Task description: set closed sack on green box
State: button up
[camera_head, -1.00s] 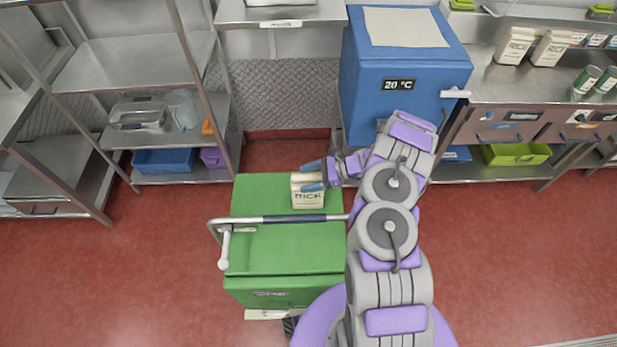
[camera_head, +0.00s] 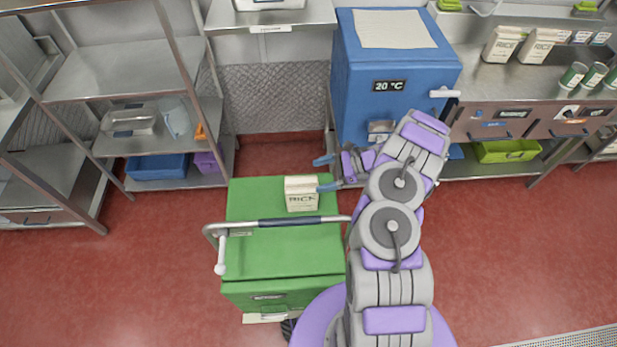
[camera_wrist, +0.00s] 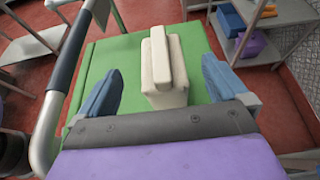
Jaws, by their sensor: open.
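The closed sack (camera_head: 301,196) is a cream rice sack standing upright on the lid of the green box (camera_head: 285,250), near its far edge. In the wrist view the sack (camera_wrist: 163,70) stands on the green top (camera_wrist: 128,62) with its folded top toward the camera. My gripper (camera_head: 325,174) is open and lies just to the right of the sack in the head view. In the wrist view my gripper (camera_wrist: 160,95) shows its two blue fingers spread wide, one on each side of the sack, with gaps to it.
A metal handle bar (camera_head: 280,221) crosses above the green box, close to the sack. A blue box (camera_head: 395,80) reading 20 °C stands behind. A steel shelf (camera_head: 135,65) is at the left. More rice sacks (camera_head: 537,46) stand on the right counter.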

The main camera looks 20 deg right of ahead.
jog(key=w+v, duration=0.1)
jog(key=v, duration=0.3)
jog(key=s+a+r+n+g+h, duration=0.1)
jog(key=s+a+r+n+g, duration=0.1)
jog(key=s+a+r+n, duration=0.45)
jog(key=s+a+r+n+g+h, duration=0.15)
jog(key=a+r, duration=0.25)
jog(key=r, duration=0.6)
jog(key=s+a+r+n+g+h, duration=0.1)
jog(key=s+a+r+n+g, duration=0.2)
jog(key=a+r, duration=0.4)
jog(key=s+r+n+h, duration=0.5)
jog(key=s+r+n, duration=0.15)
jog(key=s, duration=0.65)
jog(key=s+d+r+n+t+h, duration=0.1)
jog(key=s+d+h, duration=0.1)
jog(key=s, duration=0.5)
jog(key=s+d+n+t+h, duration=0.1)
jog(key=s+d+h, duration=0.2)
jog(key=s+d, duration=0.2)
jog(key=shift+s+r+n, duration=0.35)
jog(key=shift+s+r, duration=0.05)
jog(key=shift+s, duration=0.7)
